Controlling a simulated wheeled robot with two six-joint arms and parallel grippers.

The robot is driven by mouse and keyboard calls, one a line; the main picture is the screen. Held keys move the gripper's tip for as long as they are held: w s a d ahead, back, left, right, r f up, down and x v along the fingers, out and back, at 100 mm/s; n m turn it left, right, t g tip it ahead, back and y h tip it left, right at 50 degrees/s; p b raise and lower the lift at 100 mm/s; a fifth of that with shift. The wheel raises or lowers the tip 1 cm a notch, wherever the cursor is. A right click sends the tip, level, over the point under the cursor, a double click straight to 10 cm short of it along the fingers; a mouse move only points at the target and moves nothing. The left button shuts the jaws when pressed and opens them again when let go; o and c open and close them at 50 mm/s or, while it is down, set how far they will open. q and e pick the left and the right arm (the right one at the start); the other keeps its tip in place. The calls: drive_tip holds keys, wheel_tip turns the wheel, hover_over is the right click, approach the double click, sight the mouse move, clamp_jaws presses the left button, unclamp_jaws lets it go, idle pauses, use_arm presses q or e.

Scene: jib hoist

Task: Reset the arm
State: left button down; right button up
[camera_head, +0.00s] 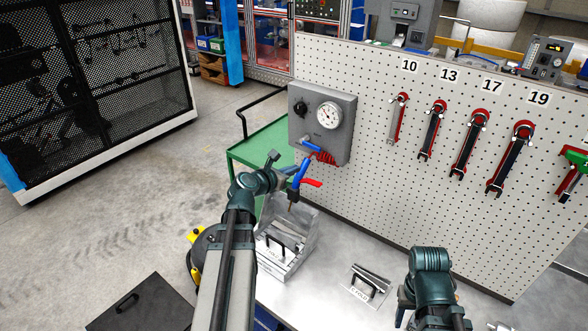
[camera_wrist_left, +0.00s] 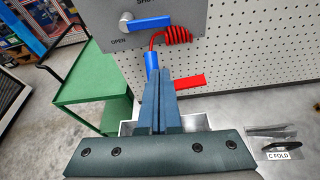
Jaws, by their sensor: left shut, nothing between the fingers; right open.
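My left gripper (camera_head: 287,171) is shut and empty, just below the grey gauge panel (camera_head: 340,101). In the left wrist view its closed fingers (camera_wrist_left: 161,98) point toward the pegboard. A blue air gun (camera_head: 300,172) with a red lever (camera_head: 312,183) hangs beside the fingertips on a red coiled hose (camera_head: 324,157). The fingers partly cover the air gun in the left wrist view; I cannot tell whether they touch. A blue valve handle (camera_wrist_left: 150,22) on the panel lies sideways above the word OPEN. My right gripper (camera_head: 430,312) is open, low over the bench; its fingers are partly hidden.
A metal tray (camera_head: 275,265) with a black handle and a plate labelled C FOLD (camera_head: 365,284) rest on the metal bench (camera_head: 325,265). A green cart (camera_head: 262,150) stands behind, left of the pegboard. The floor at left is mostly open.

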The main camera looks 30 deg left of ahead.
use_arm(q)
drive_tip(key=s+d+f+m+g+h+b, duration=0.1)
drive_tip(key=s+d+f+m+g, duration=0.2)
drive_tip(key=d+m, duration=0.4)
drive_tip(key=s+d+f+m+g+h+b, duration=0.1)
drive_tip(key=d+f+m+g, duration=0.1)
drive_tip(key=d+f+m, duration=0.55)
drive_tip(key=s+d+f+m+g+h+b, duration=0.1)
drive_tip(key=s+d+f+m+g, duration=0.3)
drive_tip(key=d, duration=0.6)
drive_tip(key=s+d+f+m+g+y+b, duration=0.1)
drive_tip(key=s+d+f+m+g+y, duration=0.1)
drive_tip(key=s+m, duration=0.5)
drive_tip(key=s+d+f+m+g+y+b, duration=0.1)
drive_tip(key=s+d+f+m+g+y, duration=0.2)
drive_tip(key=m, duration=0.9)
drive_tip(key=s+d+f+y, duration=0.1)
drive_tip(key=s+d, duration=0.1)
drive_tip(key=s, duration=0.1)
drive_tip(key=shift+s+d+b, duration=0.2)
drive_tip(key=shift+s+b, duration=0.15)
drive_tip(key=shift+b, duration=0.05)
